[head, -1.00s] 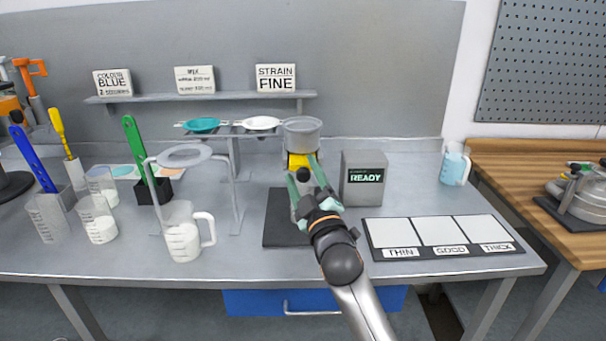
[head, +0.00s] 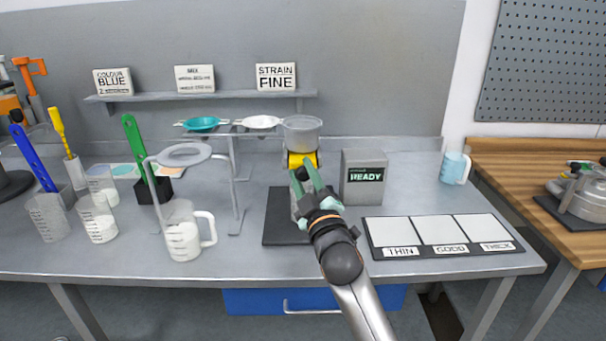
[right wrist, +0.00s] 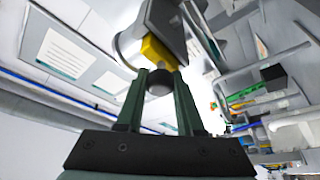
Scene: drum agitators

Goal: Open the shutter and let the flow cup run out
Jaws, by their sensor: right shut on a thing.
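The flow cup (head: 302,134) is a grey, translucent-looking cup at the top of a stand at the back middle of the table. A yellow shutter block (head: 303,157) sits right under it and also shows in the right wrist view (right wrist: 158,54). My right gripper (head: 304,168) is at the shutter, its fingers shut around a dark round knob (right wrist: 160,83) just below the yellow block. The fingers hide part of the stand and the space under the cup. I cannot make out any stream from the cup. My left gripper is not in view.
A grey box reading READY (head: 363,179) stands just right of the stand. The THIN/GOOD/THICK board (head: 443,238) lies at front right. A white-filled jug (head: 184,235) and a ring stand (head: 238,190) are on the left. A dark base plate (head: 280,230) lies below the gripper.

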